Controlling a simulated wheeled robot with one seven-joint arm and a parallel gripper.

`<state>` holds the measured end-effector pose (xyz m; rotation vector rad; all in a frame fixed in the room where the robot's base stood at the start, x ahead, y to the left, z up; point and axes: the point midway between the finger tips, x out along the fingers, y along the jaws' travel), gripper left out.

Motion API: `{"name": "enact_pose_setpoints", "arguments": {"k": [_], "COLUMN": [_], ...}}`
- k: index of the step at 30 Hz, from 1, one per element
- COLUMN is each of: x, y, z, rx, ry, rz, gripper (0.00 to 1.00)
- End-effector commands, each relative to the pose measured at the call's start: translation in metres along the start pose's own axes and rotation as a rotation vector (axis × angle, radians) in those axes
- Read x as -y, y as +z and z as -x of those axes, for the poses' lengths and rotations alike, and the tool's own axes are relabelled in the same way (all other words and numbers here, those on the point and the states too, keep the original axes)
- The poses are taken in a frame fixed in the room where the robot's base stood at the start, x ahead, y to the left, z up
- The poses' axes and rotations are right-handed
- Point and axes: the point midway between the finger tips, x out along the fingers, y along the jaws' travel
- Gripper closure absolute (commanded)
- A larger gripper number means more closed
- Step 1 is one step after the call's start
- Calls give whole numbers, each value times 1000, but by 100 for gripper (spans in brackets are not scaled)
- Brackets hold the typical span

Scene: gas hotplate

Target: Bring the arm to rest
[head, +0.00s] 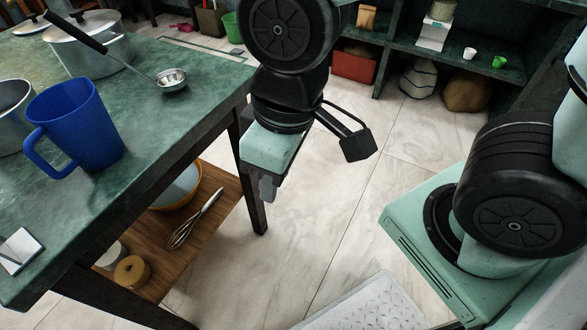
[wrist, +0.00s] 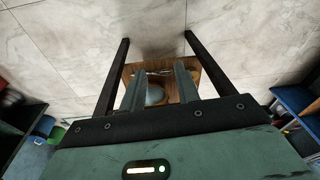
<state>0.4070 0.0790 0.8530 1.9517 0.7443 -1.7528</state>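My gripper (head: 268,188) hangs fingers down in the head view, beside the right end of the green table (head: 205,85) and above the floor. In the wrist view its two grey-green fingers (wrist: 159,72) stand apart with nothing held between them. The arm is bent, with its black joints above the gripper.
A blue mug (head: 88,125), a ladle (head: 171,79) and a lidded pot (head: 90,50) stand on the table. The lower shelf (head: 212,190) holds a whisk (head: 184,235) and an orange-rimmed bowl (head: 178,188). The tiled floor (head: 330,215) right of the gripper is clear.

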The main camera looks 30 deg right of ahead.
Motion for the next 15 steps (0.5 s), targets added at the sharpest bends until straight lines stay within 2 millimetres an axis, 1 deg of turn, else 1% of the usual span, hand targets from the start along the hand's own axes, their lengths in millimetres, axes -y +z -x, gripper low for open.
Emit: {"name": "enact_pose_setpoints", "arguments": {"k": [1,3,5,15], "x": [-1,-2,-2,-2], "y": [9,18,22,23], "z": [5,8,10,13], "rx": [32,68,85,92], "ry": [5,8,9,9], "rz": [-8,-13,-16,-16], "gripper": [68,68,68,68]}}
